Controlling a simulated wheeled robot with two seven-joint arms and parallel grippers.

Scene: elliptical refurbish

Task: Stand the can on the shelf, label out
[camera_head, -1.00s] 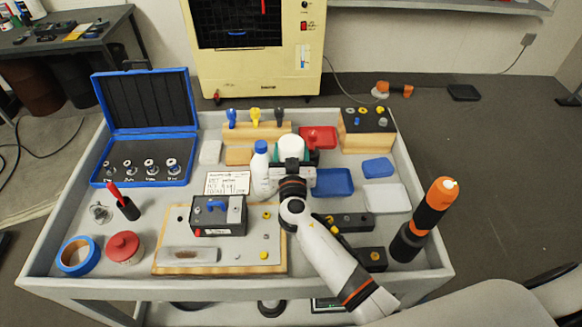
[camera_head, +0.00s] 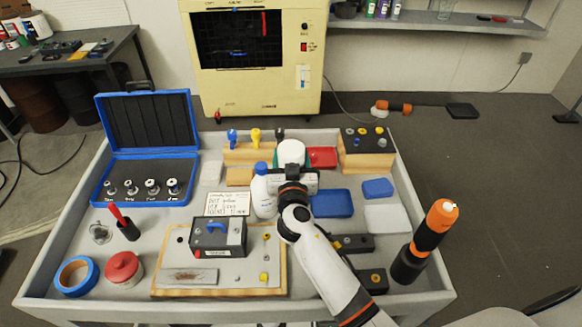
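The can (camera_head: 291,150) has a white top and a green band. It is upright at the far side of my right gripper (camera_head: 291,174), over the middle of the cart. The gripper's body hides its lower part and the fingertips. It has moved together with the gripper, so the gripper appears shut on it. The label's facing cannot be told. The grey shelf (camera_head: 430,27) is on the wall at upper right, with several bottles (camera_head: 383,9) standing on it. My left gripper is not in view.
A white bottle with a blue cap (camera_head: 262,195) stands close to the gripper's left. A blue tray (camera_head: 332,203), a red tray (camera_head: 322,157) and a wooden block (camera_head: 367,152) lie to the right. A cream machine (camera_head: 262,60) stands behind the cart (camera_head: 50,262).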

